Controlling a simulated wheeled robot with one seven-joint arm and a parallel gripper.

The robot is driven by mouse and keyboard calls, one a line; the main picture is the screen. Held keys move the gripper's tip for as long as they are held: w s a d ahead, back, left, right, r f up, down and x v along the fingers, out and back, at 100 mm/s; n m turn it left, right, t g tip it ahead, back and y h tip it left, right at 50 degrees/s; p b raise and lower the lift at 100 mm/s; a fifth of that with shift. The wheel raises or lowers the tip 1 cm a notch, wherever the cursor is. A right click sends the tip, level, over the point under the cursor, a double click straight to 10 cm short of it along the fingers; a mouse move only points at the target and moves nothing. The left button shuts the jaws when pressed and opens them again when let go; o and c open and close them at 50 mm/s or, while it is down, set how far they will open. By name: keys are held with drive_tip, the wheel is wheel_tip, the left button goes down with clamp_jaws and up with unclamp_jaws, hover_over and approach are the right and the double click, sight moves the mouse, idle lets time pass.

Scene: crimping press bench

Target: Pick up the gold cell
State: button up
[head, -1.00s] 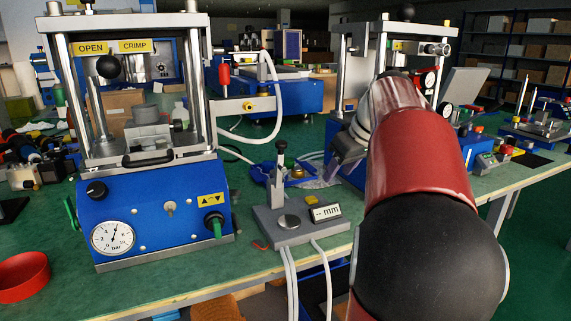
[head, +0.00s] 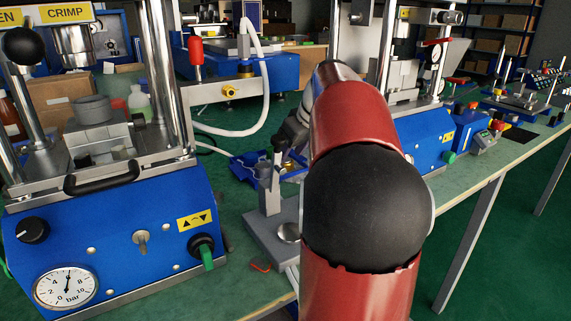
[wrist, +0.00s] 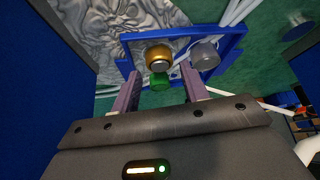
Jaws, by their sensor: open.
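In the wrist view the gold cell (wrist: 158,56) is a short round gold piece with a pale end, at the blue tray (wrist: 233,41). A silver-grey cell (wrist: 205,55) is close to its right, and a small green piece (wrist: 160,80) is just below it in the picture. My gripper (wrist: 161,78) is open, its two mauve fingers on either side of the green piece. The gold cell appears just beyond the fingertips, and I cannot tell how far. In the head view my arm hides most of my gripper and part of the blue tray (head: 247,166).
A blue crimping press (head: 110,245) with a pressure gauge stands at the left. A grey measuring stand (head: 268,195) is between it and my arm. Another blue press (head: 425,138) is at the right. Crumpled silvery material (wrist: 100,35) lies beside the tray. White cables run nearby.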

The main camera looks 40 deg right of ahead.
sight(286, 164)
drive_tip(key=shift+x, duration=1.4)
drive_tip(key=c, duration=0.8)
